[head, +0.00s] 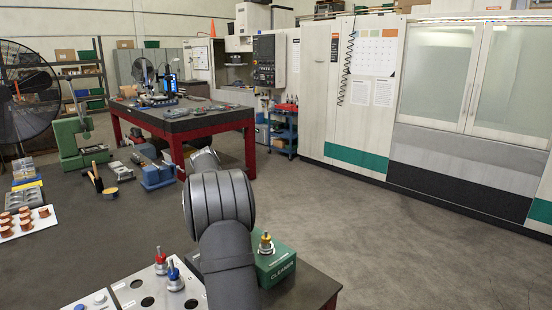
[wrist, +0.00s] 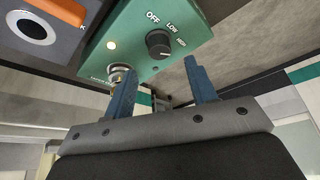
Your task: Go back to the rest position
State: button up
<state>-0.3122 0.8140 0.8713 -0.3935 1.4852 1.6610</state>
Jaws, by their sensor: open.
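My gripper (wrist: 156,68) shows in the wrist view with its two blue fingers apart and nothing between them. The green cleaner box (wrist: 150,32) is beyond the fingertips there, with a dial marked OFF, LOW and HIGH and a lit lamp. A round metal fitting on the box is partly covered by the left finger; I cannot tell whether they touch. In the head view my arm rises through the middle, and the gripper cannot be made out. The cleaner box (head: 275,268) stands right of my arm, with a brass-topped piece upright in it.
A pale plate (head: 128,291) with red-topped and blue-topped holders lies left of my arm. Copper pieces (head: 25,217) sit on a white board at far left. A black fan (head: 25,90) stands behind. A red-legged table (head: 190,122) is further back; open floor lies right.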

jog(key=shift+x, duration=2.75)
jog(key=v, duration=1.7)
jog(key=x, duration=1.6)
jog(key=shift+d+f, duration=0.3)
jog(key=shift+f, duration=0.25)
jog(key=n+t, duration=0.1)
jog(key=n, duration=0.2)
jog(key=shift+s+r+n, duration=0.1)
jog(key=shift+n, duration=0.3)
jog(key=n+y, duration=0.1)
jog(key=n, duration=0.1)
jog(key=n+t, duration=0.1)
jog(key=n, duration=0.1)
jog(key=shift+d+y, duration=0.15)
jog(key=shift+y, duration=0.25)
jog(key=n+t+y, duration=0.1)
jog(key=n, duration=0.3)
jog(key=shift+s, duration=0.1)
jog(key=shift+d+n+y, duration=0.15)
jog(key=shift+n+y, duration=0.75)
jog(key=shift+n, duration=1.3)
